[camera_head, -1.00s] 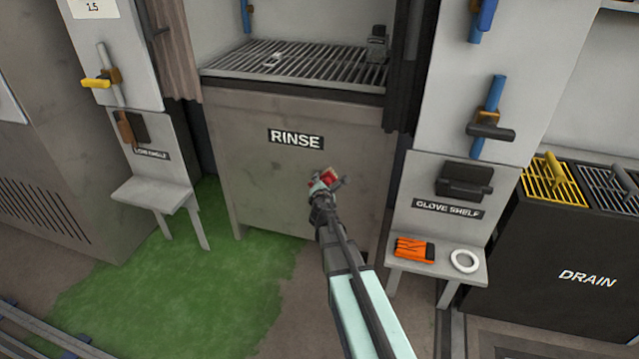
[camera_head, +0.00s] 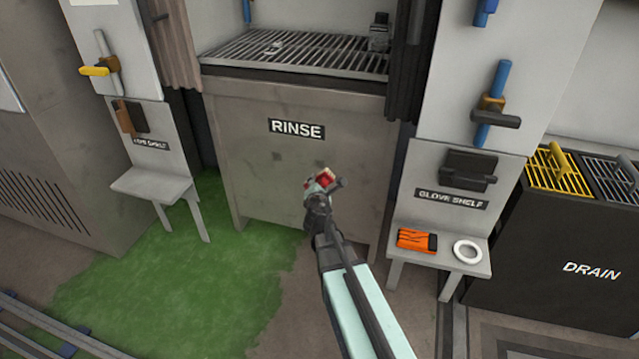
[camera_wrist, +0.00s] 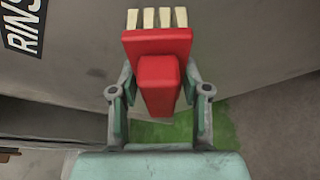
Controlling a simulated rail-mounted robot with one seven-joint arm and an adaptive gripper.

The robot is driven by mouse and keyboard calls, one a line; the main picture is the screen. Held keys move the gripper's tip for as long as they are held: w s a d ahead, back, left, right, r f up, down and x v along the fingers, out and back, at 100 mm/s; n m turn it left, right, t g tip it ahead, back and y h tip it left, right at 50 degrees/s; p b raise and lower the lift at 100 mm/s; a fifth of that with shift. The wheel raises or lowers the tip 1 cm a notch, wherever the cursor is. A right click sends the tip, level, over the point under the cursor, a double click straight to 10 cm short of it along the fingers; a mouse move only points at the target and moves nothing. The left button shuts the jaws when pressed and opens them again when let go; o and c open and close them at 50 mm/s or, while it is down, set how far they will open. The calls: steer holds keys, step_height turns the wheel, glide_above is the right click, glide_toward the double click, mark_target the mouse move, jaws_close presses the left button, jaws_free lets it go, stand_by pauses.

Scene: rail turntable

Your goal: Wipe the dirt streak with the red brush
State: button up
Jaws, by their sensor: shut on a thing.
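My gripper (camera_wrist: 160,112) is shut on the red brush (camera_wrist: 157,84), its fingers on both sides of the red handle in the wrist view. The brush's pale bristles (camera_wrist: 157,18) point away from my palm, toward the grey panel. In the head view the red brush (camera_head: 322,179) shows small at the end of my arm, in front of the lower part of the rinse cabinet (camera_head: 262,185). I cannot tell whether the bristles touch the panel. I see no clear dirt streak, only faint dark smudges on the panel.
A grille (camera_head: 300,52) tops the rinse cabinet. A small shelf (camera_head: 150,184) stands left, and the glove shelf (camera_head: 462,262) stands right with orange gloves (camera_head: 416,240) and a white ring (camera_head: 467,251). A green patch (camera_head: 190,275) covers the floor. The drain unit (camera_head: 550,240) is far right.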

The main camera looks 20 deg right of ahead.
steer(key=shift+s+a+b, duration=0.45)
steer(key=shift+s+a, duration=0.5)
steer(key=shift+s, duration=0.25)
steer(key=shift+r, duration=0.1)
steer(key=w+a+r+p, duration=0.1)
steer(key=a+r+p, duration=0.2)
steer(key=r+p, duration=0.8)
steer(key=w+a+r+p, duration=0.1)
steer(key=a+r+p, duration=0.15)
steer(key=r, duration=1.65)
steer(key=s+a+r+n+t+y+p, duration=0.1)
steer(key=a+r+n+y+p, duration=0.3)
steer(key=r, duration=0.5)
steer(key=s+a+y+p, duration=0.1)
steer(key=a, duration=0.1)
steer(key=shift+a+r, duration=0.15)
steer(key=shift+a, duration=0.2)
steer(key=shift+w, duration=0.1)
